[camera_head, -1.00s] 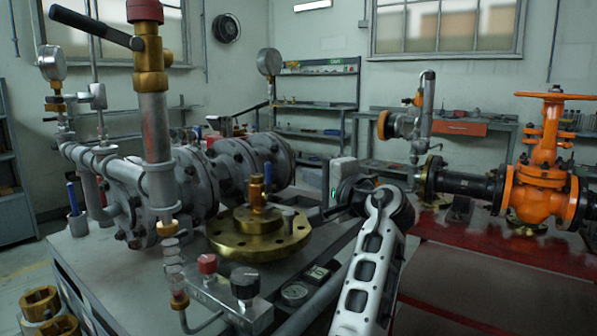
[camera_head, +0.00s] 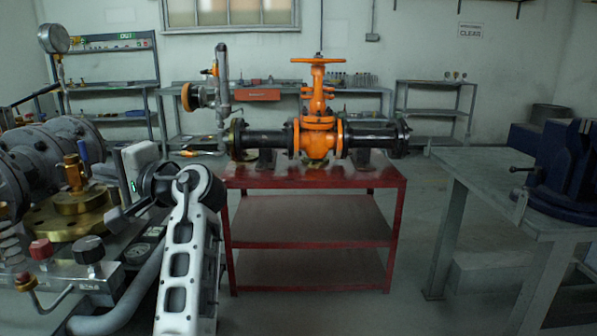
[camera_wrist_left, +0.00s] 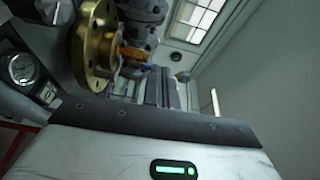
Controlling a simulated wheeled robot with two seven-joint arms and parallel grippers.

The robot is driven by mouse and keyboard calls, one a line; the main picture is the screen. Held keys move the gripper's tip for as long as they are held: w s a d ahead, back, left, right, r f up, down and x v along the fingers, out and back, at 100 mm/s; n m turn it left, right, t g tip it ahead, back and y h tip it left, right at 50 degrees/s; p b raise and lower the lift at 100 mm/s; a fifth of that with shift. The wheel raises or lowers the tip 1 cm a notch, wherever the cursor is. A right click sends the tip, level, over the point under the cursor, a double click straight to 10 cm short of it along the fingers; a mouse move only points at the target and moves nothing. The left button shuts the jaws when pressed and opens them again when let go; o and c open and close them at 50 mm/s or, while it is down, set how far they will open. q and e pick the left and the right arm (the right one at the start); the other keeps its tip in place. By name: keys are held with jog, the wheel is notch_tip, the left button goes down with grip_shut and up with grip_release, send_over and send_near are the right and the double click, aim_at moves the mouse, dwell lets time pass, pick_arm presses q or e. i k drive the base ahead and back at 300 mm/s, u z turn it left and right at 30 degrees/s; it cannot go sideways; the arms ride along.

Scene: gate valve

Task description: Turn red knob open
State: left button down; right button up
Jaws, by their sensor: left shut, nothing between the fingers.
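The red knob (camera_head: 41,252) sits on a grey metal block at the lower left of the head view. A black knob (camera_head: 90,249) stands just right of it on the same block. My left gripper (camera_head: 118,219) shows small and partly hidden behind my arm, to the right of and above the knobs, apart from the red knob. It is shut with nothing held. In the left wrist view I see a gold flange (camera_wrist_left: 92,45) and a gauge (camera_wrist_left: 22,68), but I cannot make out the red knob. My right gripper is not in view.
The same gold flange (camera_head: 70,218) and grey piping (camera_head: 60,140) crowd the left. A red table (camera_head: 310,242) carries an orange valve (camera_head: 318,130). A grey bench (camera_head: 500,190) with a blue vise (camera_head: 570,165) stands right. Open floor lies between table and bench.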

aim_at(41, 249)
jog(key=k, duration=1.05)
